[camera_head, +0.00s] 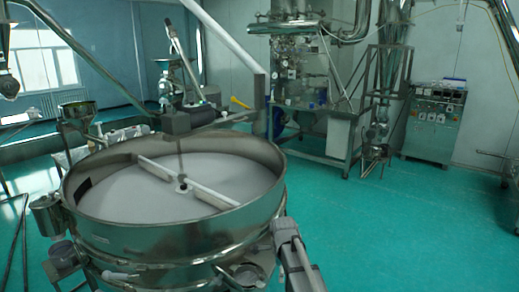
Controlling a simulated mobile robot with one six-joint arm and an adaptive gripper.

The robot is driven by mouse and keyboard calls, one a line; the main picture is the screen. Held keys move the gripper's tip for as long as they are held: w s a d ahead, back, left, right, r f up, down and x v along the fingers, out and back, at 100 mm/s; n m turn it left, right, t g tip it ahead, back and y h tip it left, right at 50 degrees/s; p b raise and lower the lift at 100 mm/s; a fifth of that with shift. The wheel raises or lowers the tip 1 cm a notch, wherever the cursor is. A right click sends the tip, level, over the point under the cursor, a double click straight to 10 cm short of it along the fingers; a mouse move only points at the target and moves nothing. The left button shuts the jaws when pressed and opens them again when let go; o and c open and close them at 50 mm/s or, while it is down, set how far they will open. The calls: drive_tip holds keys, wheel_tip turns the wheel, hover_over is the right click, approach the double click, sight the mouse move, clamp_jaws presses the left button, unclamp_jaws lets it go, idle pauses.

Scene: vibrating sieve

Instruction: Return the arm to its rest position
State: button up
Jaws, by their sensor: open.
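The vibrating sieve (172,238) stands at the left front as a large round steel drum with an open top. A pale surface (120,196) fills the inside below the rim, and a light bar (152,168) crosses it through the middle. A thin rod stands at the centre of the bar. A grey, box-like part (288,232) juts out low on the sieve's right side; I cannot tell what it is. I do not make out my gripper in this view, so its place relative to the sieve is not shown.
The green floor (420,230) is clear to the right of the sieve. A steel processing rig (295,75) stands at the back middle. A grey control cabinet (433,125) stands at the back right.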

drive_tip(key=s+d+n, duration=0.4)
drive_tip(key=s+n, duration=0.4)
drive_tip(key=n, duration=0.1)
drive_tip(key=s+d+n, duration=0.5)
drive_tip(key=s+n, duration=0.3)
drive_tip(key=n, duration=0.1)
drive_tip(key=shift+d+n, duration=0.3)
idle(0.7)
